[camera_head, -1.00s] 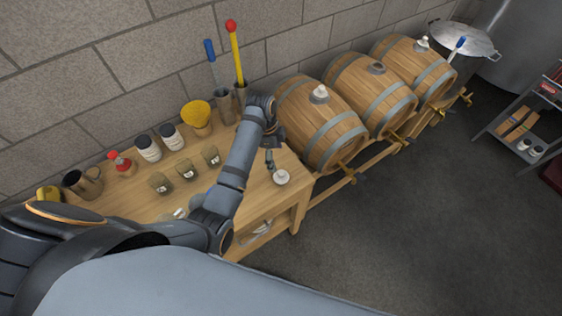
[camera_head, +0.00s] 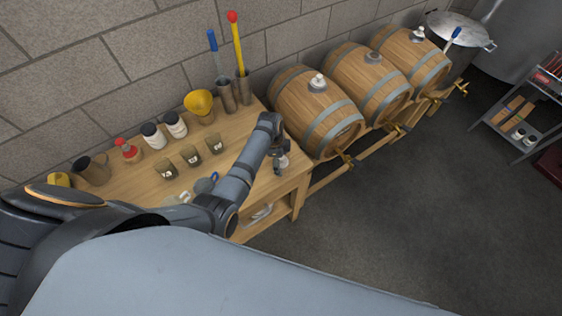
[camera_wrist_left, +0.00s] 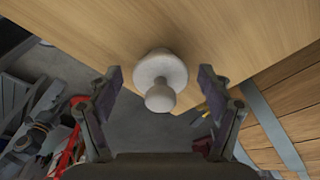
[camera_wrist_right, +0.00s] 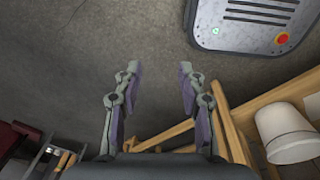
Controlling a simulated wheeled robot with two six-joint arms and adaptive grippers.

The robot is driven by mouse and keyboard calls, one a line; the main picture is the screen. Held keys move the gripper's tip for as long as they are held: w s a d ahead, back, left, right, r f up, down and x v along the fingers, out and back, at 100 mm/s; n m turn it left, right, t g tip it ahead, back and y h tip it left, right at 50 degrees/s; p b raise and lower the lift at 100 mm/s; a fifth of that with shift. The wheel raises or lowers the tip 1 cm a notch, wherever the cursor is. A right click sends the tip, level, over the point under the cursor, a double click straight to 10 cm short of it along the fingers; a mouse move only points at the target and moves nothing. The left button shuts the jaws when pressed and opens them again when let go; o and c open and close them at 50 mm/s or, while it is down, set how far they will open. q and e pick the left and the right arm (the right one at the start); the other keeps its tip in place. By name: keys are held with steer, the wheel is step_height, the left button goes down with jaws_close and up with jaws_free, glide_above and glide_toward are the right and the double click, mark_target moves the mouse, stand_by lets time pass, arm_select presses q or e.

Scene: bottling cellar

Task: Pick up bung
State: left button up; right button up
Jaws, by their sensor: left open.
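A white bung (camera_wrist_left: 160,72), a round disc with a narrower knob, stands on the wooden bench near its front right corner. In the left wrist view it lies between the two fingers of my left gripper (camera_wrist_left: 159,77), which is open with a gap on both sides. In the head view the gripper (camera_head: 279,160) is right at the bung (camera_head: 283,161) and partly hides it. My right gripper (camera_wrist_right: 157,68) is open and empty over the grey floor in the right wrist view.
Three barrels stand right of the bench. Glasses (camera_head: 190,154), jars, a yellow funnel (camera_head: 199,103) and tools crowd the bench's left and back. A white bucket (camera_wrist_right: 286,135) shows near my right gripper.

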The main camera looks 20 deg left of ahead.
arm_select(q)
steer(key=c, duration=1.2)
arm_select(e)
steer(key=shift+w+d, duration=0.45)
steer(key=shift+w, duration=0.2)
arm_select(q)
steer(key=shift+c, duration=0.2)
arm_select(e)
steer(key=shift+r, duration=0.1)
